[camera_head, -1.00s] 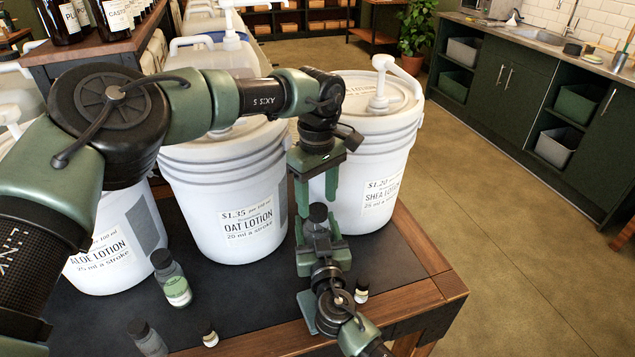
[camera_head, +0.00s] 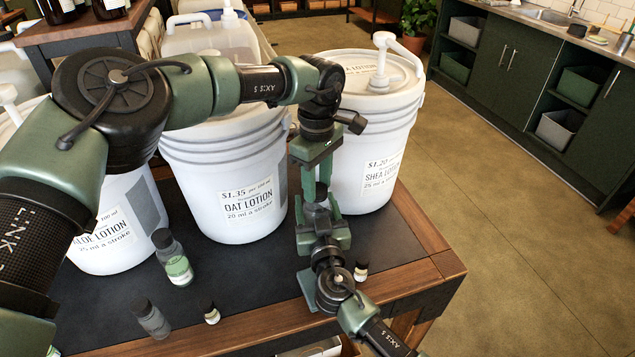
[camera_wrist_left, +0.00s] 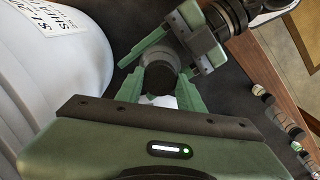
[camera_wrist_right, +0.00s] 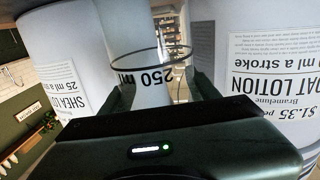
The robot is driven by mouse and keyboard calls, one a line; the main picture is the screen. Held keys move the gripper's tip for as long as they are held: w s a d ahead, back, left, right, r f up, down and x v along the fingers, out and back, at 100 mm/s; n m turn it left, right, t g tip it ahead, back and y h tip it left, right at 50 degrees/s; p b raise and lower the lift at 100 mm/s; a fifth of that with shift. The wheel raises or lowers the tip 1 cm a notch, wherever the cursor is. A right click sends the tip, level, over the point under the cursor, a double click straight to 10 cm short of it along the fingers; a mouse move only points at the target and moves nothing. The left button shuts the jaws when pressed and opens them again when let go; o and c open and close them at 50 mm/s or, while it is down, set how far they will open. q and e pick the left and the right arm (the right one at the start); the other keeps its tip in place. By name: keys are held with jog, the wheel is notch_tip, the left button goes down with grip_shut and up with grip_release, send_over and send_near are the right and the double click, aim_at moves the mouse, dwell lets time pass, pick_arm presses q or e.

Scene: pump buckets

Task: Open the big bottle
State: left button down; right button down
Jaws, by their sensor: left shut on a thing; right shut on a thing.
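The big bottle stands upright between my two grippers; its clear body (camera_wrist_right: 148,50), marked 250 ml, shows in the right wrist view. My right gripper (camera_head: 322,232) is shut on that body near the table's front right. My left gripper (camera_head: 316,190) reaches down from above and is shut on the bottle's dark cap (camera_wrist_left: 158,82). In the head view, the two grippers hide most of the bottle. I cannot tell whether the cap has turned.
White pump buckets, oat lotion (camera_head: 225,190) and shea lotion (camera_head: 370,150), stand close behind.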

pick_arm(q)
jog(key=shift+n, duration=0.5)
jog(key=c, duration=0.9)
grip_release()
